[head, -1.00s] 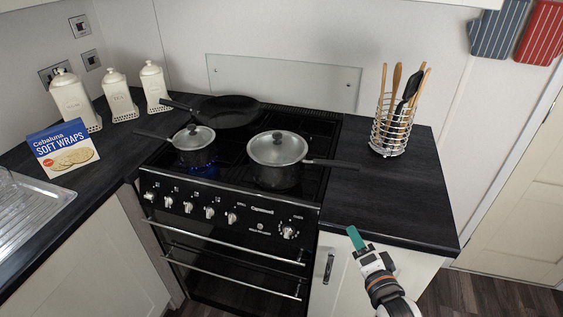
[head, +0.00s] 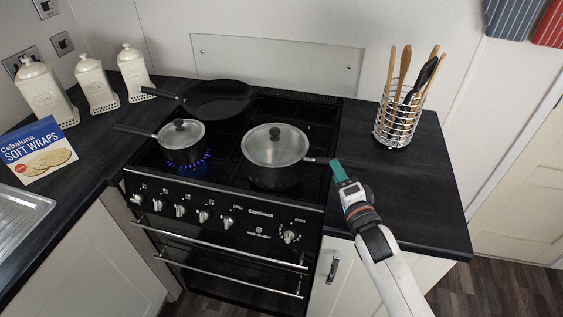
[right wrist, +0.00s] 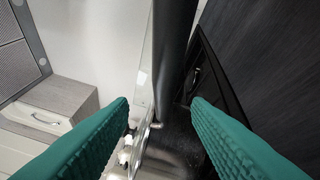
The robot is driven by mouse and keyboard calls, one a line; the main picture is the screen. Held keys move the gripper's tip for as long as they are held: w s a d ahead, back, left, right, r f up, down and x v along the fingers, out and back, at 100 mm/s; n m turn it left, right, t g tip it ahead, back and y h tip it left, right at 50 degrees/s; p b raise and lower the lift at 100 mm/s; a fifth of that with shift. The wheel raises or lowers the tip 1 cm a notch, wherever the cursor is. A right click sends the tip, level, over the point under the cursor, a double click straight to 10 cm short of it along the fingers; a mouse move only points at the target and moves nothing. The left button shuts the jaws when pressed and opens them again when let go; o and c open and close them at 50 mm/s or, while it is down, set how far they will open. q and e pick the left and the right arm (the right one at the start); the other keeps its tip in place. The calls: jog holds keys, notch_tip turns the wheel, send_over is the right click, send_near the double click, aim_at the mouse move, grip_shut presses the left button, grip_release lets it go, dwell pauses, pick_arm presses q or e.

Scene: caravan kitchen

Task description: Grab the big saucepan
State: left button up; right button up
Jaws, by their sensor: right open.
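The big saucepan (head: 274,158) sits on the front right of the hob, with a lid and a black knob. Its dark handle points right, toward the worktop. My right gripper (head: 337,168) is at that handle, just right of the pan body. In the right wrist view the handle (right wrist: 174,50) stands between the two open green fingers (right wrist: 158,118), and the gap to each finger is visible. My left gripper is not in view.
A smaller lidded saucepan (head: 182,140) stands over a lit blue flame at the front left. A frying pan (head: 218,98) is behind it. A wire utensil holder (head: 399,120) stands on the right worktop (head: 410,190), which is otherwise clear.

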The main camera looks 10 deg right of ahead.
jog(key=w+p, duration=0.1)
jog(key=w, duration=0.3)
jog(key=shift+w, duration=0.15)
jog(key=shift+w+a+f, duration=0.15)
jog(key=shift+w+f, duration=0.05)
jog(key=shift+w, duration=0.25)
jog(key=shift+s, duration=0.1)
jog(key=shift+r, duration=0.1)
jog(key=shift+c, duration=1.4)
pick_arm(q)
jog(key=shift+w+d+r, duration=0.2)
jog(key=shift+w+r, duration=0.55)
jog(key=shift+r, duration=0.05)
pick_arm(e)
grip_shut()
jog(key=shift+r, duration=0.25)
